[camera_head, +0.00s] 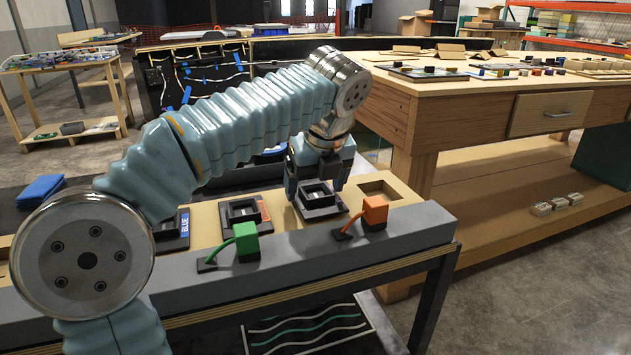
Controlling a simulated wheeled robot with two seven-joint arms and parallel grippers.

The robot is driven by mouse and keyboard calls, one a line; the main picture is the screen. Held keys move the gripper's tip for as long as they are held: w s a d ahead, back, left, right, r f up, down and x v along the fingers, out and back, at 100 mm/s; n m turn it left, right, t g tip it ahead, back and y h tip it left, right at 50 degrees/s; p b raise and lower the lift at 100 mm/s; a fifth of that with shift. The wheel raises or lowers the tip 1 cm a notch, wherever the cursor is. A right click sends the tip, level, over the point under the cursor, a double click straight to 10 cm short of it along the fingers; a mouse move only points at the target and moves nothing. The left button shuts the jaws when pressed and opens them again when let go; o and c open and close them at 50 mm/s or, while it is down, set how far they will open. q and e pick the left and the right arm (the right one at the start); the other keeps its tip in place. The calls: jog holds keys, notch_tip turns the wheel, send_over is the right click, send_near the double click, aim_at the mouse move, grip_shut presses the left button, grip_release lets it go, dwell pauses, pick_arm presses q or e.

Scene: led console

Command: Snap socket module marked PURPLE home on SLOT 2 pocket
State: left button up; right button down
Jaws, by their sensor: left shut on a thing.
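My left gripper (317,184) points down over the console board (405,192) and is shut on a black square socket module (321,211). That module sits at or just above the board; I cannot tell whether it is seated in a pocket. Its marking is hidden, so I cannot read PURPLE on it. To its right is an empty square pocket (378,189). To its left are a module with an orange-red label (243,211) and a module labelled BLUE (172,230), partly behind my arm. No slot number is legible. My right gripper is not in view.
A green plug (246,239) and an orange plug (375,211) with short cords stand on the grey front rail (310,246), close before the modules. A blue cloth-like item (40,190) lies at the left. A wooden workbench (460,100) stands behind right.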

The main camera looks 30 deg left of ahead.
pick_arm(q)
jog(key=shift+f, duration=0.35)
dwell(0.6)
jog(key=o, duration=0.9)
jog(key=p+v, duration=0.4)
jog(key=v, duration=0.9)
jog(key=shift+s+d+r, duration=0.1)
jog(key=shift+s+r, duration=0.05)
jog(key=shift+r, duration=0.2)
